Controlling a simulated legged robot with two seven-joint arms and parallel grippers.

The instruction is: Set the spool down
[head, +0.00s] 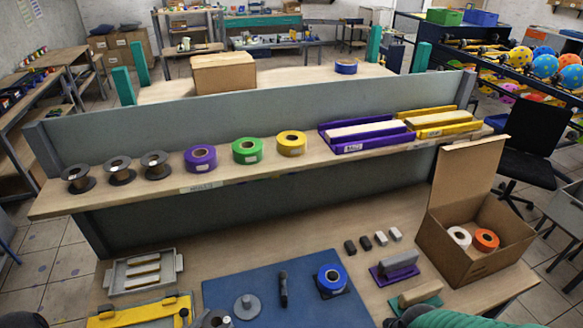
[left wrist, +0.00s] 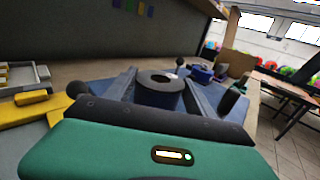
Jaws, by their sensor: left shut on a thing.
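A dark grey spool (left wrist: 158,82) with a round hole sits between the two grey fingers of my left gripper (left wrist: 158,100) in the left wrist view. The gripper is shut on it. The spool (head: 215,319) also shows at the bottom edge of the head view, cut off, by the left edge of the blue mat (head: 225,292). Whether its underside touches the mat is hidden. A grey round base with an upright peg (head: 246,306) stands on the mat to its right. A green part of my right arm enters at the bottom right; its gripper fingers do not show.
A yellow frame (head: 140,313) and grey tray (head: 143,272) lie left. Stamps (head: 398,267) and an open cardboard box (head: 475,245) are right. The shelf (head: 245,172) behind holds dark spools, coloured rolls and trays.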

